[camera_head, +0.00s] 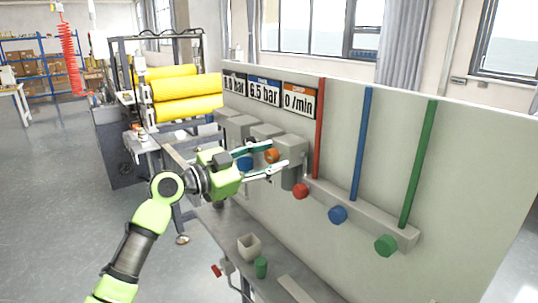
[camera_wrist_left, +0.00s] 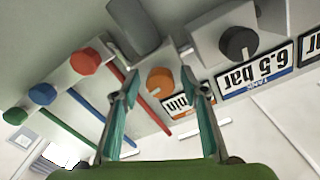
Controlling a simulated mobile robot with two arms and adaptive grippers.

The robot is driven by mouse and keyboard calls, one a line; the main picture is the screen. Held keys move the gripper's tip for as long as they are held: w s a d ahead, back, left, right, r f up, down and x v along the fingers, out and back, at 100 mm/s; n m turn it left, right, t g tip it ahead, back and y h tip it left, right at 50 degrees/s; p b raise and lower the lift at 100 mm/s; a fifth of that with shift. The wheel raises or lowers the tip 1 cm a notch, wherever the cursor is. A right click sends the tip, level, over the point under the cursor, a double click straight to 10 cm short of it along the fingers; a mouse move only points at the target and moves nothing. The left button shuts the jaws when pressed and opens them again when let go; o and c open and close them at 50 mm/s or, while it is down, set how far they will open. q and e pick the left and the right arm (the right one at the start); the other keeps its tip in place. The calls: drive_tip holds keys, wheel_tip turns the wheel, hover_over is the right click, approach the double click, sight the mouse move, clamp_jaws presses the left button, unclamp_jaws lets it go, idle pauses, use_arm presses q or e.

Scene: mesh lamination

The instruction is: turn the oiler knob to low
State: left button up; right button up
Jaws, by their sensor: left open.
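The orange knob (camera_head: 272,155), likely the oiler knob, is on a grey box on the upright panel, below the "0 /min" sign (camera_head: 299,101). In the left wrist view the orange knob (camera_wrist_left: 159,80) shows between my fingertips, with a small pale mark on its face. My left gripper (camera_head: 278,154) is open, its fingers pointing at the panel on either side of the knob. It also shows in the wrist view (camera_wrist_left: 159,74). I see no clear contact, and cannot tell the remaining gap. My right gripper is not in view.
Red (camera_head: 301,191), blue (camera_head: 337,214) and green (camera_head: 386,245) knobs sit to the right on a ledge below coloured pipes. A black knob (camera_wrist_left: 238,42) is near the "6.5 bar" sign (camera_wrist_left: 257,74). A cup (camera_head: 249,246) and green cylinder (camera_head: 261,267) stand below.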

use_arm(q)
drive_tip(key=c, duration=1.1)
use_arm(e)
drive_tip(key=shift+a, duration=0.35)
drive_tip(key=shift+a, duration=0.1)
use_arm(q)
drive_tip(key=shift+n, duration=0.3)
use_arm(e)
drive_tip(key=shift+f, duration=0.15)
